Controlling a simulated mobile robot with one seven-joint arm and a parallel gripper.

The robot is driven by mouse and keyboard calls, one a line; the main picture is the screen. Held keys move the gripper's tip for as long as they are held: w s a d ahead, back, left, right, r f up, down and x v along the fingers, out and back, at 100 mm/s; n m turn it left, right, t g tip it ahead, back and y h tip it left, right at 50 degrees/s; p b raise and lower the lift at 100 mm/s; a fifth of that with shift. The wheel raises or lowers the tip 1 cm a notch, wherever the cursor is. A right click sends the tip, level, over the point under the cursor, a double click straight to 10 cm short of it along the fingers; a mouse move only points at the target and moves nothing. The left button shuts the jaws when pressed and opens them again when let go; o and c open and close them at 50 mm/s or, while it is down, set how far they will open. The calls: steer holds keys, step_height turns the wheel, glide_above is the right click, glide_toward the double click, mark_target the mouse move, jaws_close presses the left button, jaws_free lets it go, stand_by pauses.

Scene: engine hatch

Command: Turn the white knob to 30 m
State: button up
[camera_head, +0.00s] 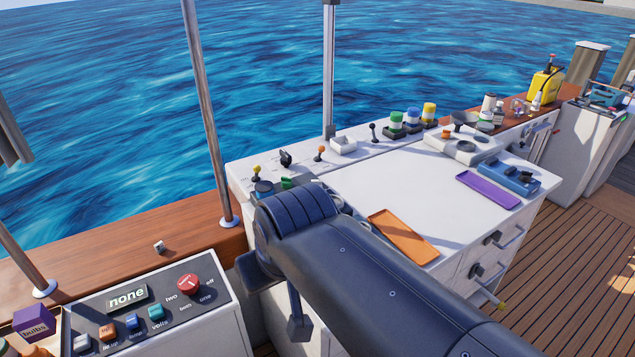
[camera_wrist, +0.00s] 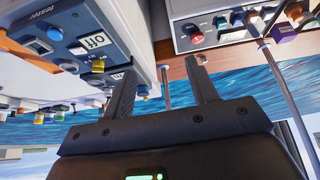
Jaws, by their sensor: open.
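I cannot make out a white knob with a metre scale in either view; it may be hidden or too small to tell. My gripper shows in the wrist view (camera_wrist: 161,66), with its two dark fingers wide apart and nothing between them. In the head view my dark arm covers the front middle of the scene and hides part of the white cabinet (camera_head: 365,185).
A control box (camera_head: 185,325) with a red knob (camera_head: 187,284) and coloured switches stands at lower left. The cabinet top holds small levers at the back, an orange tray (camera_head: 403,236) and a purple tray (camera_head: 488,190). Metal posts (camera_head: 208,110) rise along the wooden rail. Drawer handles stick out in front.

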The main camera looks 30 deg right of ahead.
steer(key=w+d+r+n+g+h, duration=0.1)
steer(key=w+d+r+n+g, duration=0.2)
steer(key=w, duration=0.8)
steer(key=n+y, duration=0.4)
steer(key=n, duration=0.2)
glide_above(318, 181)
steer(key=s+d, duration=0.3)
step_height(318, 181, down, 10)
steer(key=shift+t, duration=0.3)
steer(key=x, duration=1)
steer(key=shift+w+a, duration=0.1)
steer(key=shift+w, duration=0.1)
steer(key=shift+c, duration=0.4)
steer(key=c, duration=0.9)
